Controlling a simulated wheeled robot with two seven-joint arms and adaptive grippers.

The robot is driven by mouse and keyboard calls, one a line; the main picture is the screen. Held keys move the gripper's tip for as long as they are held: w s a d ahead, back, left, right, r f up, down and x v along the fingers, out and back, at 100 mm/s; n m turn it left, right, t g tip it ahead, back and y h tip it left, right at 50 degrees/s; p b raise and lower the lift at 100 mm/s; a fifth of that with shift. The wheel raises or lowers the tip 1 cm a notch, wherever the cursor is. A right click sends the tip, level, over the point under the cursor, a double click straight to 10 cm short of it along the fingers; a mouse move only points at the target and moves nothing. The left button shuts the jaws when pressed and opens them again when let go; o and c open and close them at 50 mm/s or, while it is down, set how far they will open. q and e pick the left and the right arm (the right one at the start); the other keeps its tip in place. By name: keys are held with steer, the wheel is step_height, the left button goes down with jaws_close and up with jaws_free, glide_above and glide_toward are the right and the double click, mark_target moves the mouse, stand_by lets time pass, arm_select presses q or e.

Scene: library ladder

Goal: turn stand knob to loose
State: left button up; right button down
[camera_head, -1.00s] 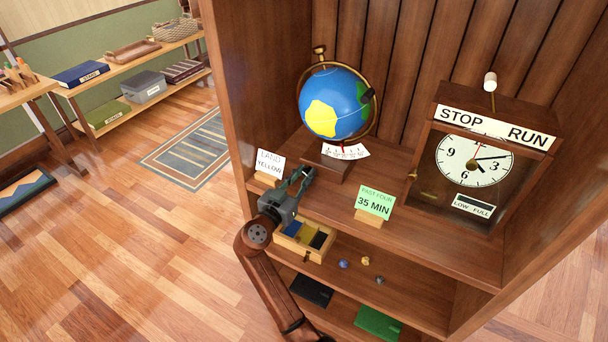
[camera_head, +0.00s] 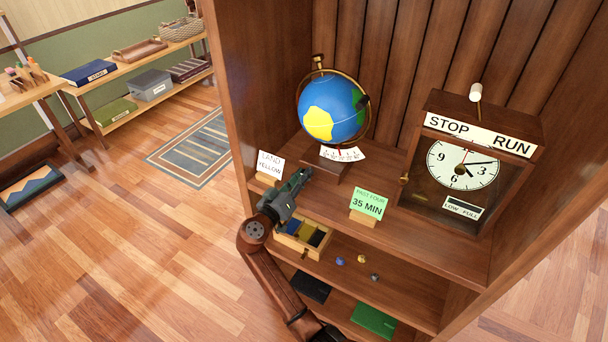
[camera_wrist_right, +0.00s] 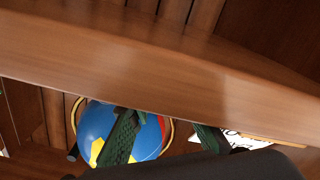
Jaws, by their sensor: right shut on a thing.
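The blue globe with yellow and green land (camera_head: 332,108) sits in a brass ring on a wooden stand (camera_head: 324,166) on the cabinet's upper shelf. My right gripper (camera_head: 303,175) reaches over the shelf edge to the left front of the stand. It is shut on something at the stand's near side. The stand knob is hidden behind the fingers, so its setting cannot be read. In the right wrist view the dark fingers (camera_wrist_right: 165,138) show before the globe (camera_wrist_right: 95,122), below a wooden board. My left gripper is not in view.
A "LAND YELLOW" card (camera_head: 270,164) stands close left of my right gripper. A "35 MIN" card (camera_head: 367,203) stands to the right. A clock cabinet (camera_head: 465,160) is farther right. An open box of colored compartments (camera_head: 304,239) lies below the gripper.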

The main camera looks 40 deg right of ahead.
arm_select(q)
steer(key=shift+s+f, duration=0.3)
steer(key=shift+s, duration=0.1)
arm_select(e)
steer(key=shift+n, duration=0.4)
steer(key=c, duration=1.8)
jaws_free()
steer(key=shift+o, duration=0.2)
